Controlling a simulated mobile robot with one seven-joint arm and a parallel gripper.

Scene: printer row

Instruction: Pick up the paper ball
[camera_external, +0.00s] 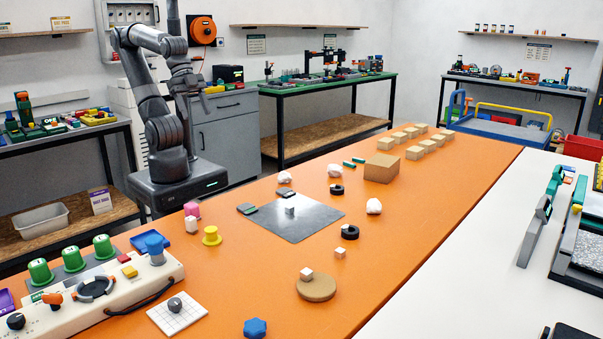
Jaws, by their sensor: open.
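Three white crumpled paper balls lie on the orange table (430,215). One paper ball (284,177) is at the left, near the back edge of the grey metal plate. A second paper ball (335,170) lies further back, behind a black ring. A third paper ball (374,206) lies to the right of the plate. My gripper (205,108) is raised at the upper left, high above and well apart from the balls. It is open and looks empty; its fingers are small and dark in this view.
The grey plate (290,222) carries a small cube. Black rings (350,232), a cardboard box (382,167), several tan blocks (411,153) and a round tan disc (316,288) stand around. A control panel (100,290) fills the near left. The table's right side is clear.

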